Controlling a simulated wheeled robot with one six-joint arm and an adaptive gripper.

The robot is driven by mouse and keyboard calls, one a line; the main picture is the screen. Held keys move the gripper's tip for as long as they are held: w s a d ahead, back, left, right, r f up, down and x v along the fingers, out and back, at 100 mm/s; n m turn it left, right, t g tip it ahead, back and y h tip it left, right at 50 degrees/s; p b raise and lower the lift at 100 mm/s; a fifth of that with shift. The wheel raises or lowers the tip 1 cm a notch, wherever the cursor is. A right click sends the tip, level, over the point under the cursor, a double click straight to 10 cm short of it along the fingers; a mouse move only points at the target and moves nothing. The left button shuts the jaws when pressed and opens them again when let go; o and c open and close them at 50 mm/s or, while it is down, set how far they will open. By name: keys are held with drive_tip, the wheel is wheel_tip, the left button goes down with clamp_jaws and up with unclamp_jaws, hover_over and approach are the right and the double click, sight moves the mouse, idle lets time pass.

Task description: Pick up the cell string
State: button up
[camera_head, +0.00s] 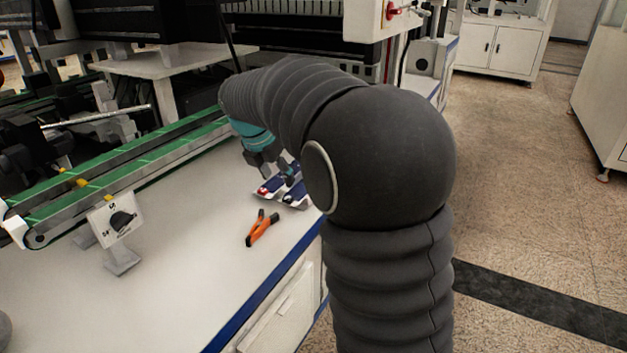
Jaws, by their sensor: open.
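Dark blue flat strips, which look like the cell string (298,191), lie on the white bench top near its right side, on or beside a pale base. A small red spot and a small dark spot show at their near ends. My gripper (275,173), dark-fingered below a teal wrist band, is open just above the far part of the strips. I cannot tell whether the fingers touch them. My arm hides the right end of the strips and part of the bench behind them.
Orange-handled pliers (262,228) lie on the white bench (190,270) in front of the strips. A tilted white control panel (113,218) stands at left, before a green conveyor (130,163). The bench's blue edge (270,291) runs along the right. The front bench top is clear.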

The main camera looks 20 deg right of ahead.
sight(287, 199)
drive_tip(key=shift+b+x, duration=0.45)
drive_tip(key=shift+x, duration=3.85)
drive_tip(key=shift+s+a, duration=0.1)
drive_tip(key=shift+a, duration=0.05)
clamp_jaws()
